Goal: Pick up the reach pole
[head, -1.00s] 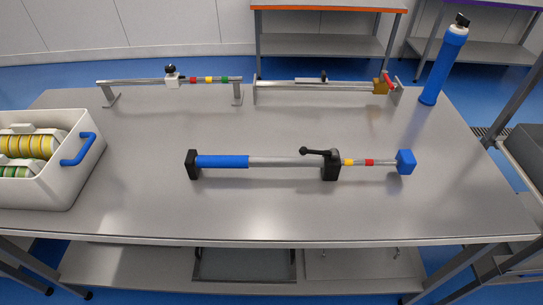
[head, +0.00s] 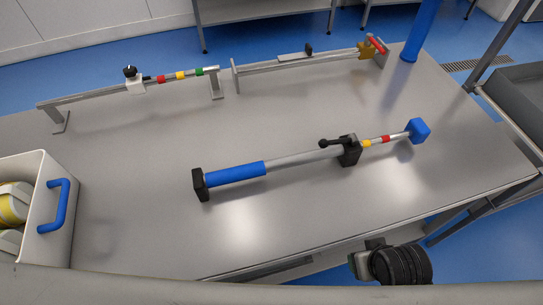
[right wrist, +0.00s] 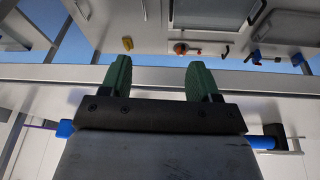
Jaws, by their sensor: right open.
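The reach pole (head: 300,158) lies on the grey table in the head view. It has a blue grip with a black end cap at left, a black clamp block with a lever, yellow and red bands, and a blue end block at right. Nothing holds it. My right gripper (right wrist: 159,78) shows two green fingers in the right wrist view, wide apart with nothing between them. Blue parts, seemingly the pole's, show on both sides behind its body; the middle is hidden. In the head view part of my right arm is at the bottom edge, apart from the pole. My left gripper is out of view.
A white tub (head: 45,215) with a blue handle stands at left. Two rail fixtures, left (head: 100,93) and right (head: 300,63), stand along the back. A blue cylinder (head: 422,30) stands at the back right. The table (head: 130,190) around the pole is clear.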

